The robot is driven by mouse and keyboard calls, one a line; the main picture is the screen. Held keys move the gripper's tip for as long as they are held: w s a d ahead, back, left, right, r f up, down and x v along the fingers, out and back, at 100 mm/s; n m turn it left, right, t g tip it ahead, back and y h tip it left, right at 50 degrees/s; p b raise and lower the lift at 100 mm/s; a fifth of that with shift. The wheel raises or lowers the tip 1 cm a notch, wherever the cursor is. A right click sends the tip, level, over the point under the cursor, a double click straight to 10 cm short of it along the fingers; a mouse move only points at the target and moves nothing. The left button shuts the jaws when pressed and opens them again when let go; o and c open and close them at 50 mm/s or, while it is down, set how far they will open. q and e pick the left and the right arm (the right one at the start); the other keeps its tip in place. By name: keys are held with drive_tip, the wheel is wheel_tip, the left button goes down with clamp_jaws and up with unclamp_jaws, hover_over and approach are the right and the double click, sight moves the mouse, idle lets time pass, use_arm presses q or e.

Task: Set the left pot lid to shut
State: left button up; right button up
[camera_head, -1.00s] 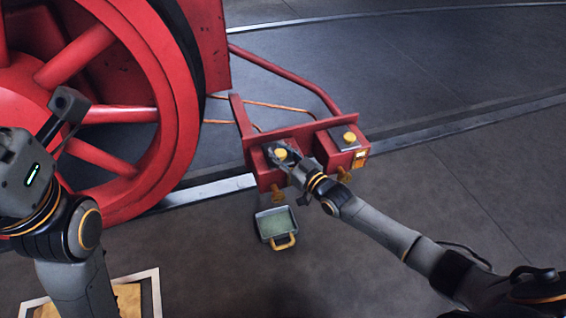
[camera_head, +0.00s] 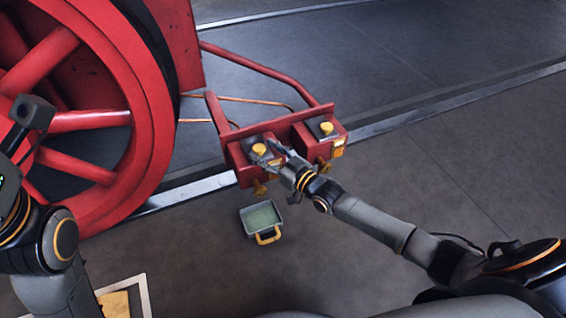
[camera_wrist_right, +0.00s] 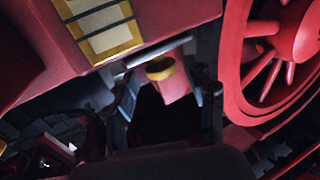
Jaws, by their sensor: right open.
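Two red pots sit side by side on the red bracket at the rail. The left pot (camera_head: 240,165) has a yellow knob (camera_head: 259,150) on its dark lid. My right gripper (camera_head: 273,152) is open at the right side of this knob and partly covers the lid; I cannot tell how far the lid stands open or whether the fingers touch it. In the right wrist view, the open fingers (camera_wrist_right: 165,105) are on either side of a red part with a yellow ring (camera_wrist_right: 160,68).
A large red wheel (camera_head: 148,125) stands at the left.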

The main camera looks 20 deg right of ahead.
drive_tip(key=v, duration=0.9)
